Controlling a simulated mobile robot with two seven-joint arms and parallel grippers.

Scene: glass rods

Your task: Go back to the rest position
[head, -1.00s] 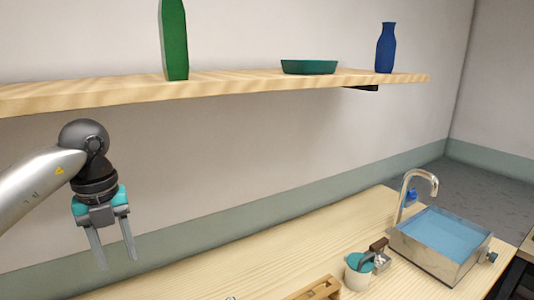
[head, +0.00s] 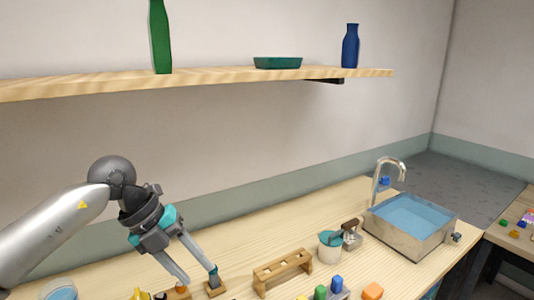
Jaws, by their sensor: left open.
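My left gripper (head: 200,278) is open, with its two fingers apart and pointing down and to the right over the wooden counter (head: 250,222). I see nothing held between the fingers. A wooden rack with holes (head: 282,271) stands to the right of the gripper. No glass rod is clear to me in this view. My right gripper does not show.
Small coloured blocks, one orange (head: 373,291), lie at the front. A shelf (head: 200,82) above holds a green bottle (head: 160,37), a teal dish (head: 278,63) and a blue bottle (head: 350,46).

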